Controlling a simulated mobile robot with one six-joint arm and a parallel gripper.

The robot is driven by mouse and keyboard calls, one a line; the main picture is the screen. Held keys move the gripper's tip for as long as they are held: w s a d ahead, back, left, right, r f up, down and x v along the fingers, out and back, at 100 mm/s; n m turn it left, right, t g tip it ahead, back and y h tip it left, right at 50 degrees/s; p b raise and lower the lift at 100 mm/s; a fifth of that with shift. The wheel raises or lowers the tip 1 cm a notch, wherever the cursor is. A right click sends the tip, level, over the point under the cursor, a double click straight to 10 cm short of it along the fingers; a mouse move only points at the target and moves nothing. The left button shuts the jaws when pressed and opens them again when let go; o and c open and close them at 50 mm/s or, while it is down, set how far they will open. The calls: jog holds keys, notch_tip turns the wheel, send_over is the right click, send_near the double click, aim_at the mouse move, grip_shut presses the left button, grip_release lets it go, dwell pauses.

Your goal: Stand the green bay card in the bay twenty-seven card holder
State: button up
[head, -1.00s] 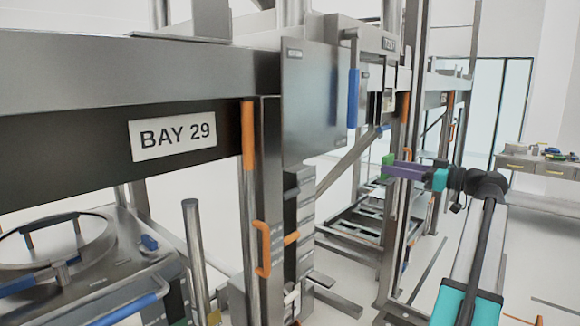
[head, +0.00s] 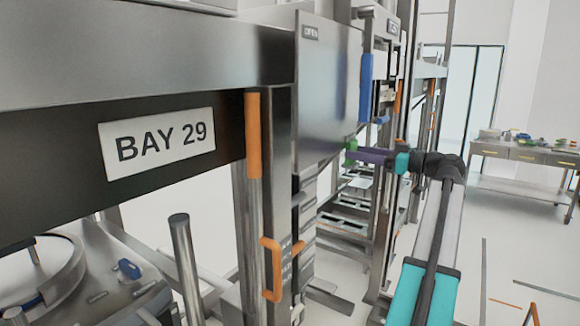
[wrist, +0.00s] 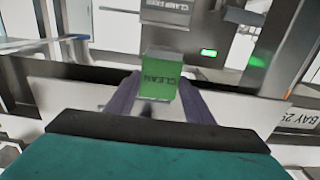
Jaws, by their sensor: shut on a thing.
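My gripper (head: 362,154) is shut on the green bay card (wrist: 163,75). In the wrist view the card sits between the two purple fingertips, and its dark lettering "CLEAN" appears upside down. In the head view only a small green bit of the card (head: 351,146) shows at the tip of the fingers, in front of the steel frame and apart from the floor. I cannot make out a bay twenty-seven card holder in either view.
A BAY 29 sign (head: 160,143) is on the near beam at left. An orange handle (head: 272,268) and a steel panel (head: 325,95) stand between it and my arm. A side table (head: 525,155) is far right. Open floor lies at right.

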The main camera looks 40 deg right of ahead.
jog(key=shift+w, duration=0.4)
jog(key=shift+w+r, duration=0.1)
jog(key=shift+w, duration=0.1)
jog(key=p+x, duration=0.5)
jog(key=x, duration=1.2)
jog(key=shift+w, duration=0.3)
jog(key=shift+f+p, duration=1.1)
jog(key=shift+f, duration=0.65)
jog(key=shift+f, duration=0.1)
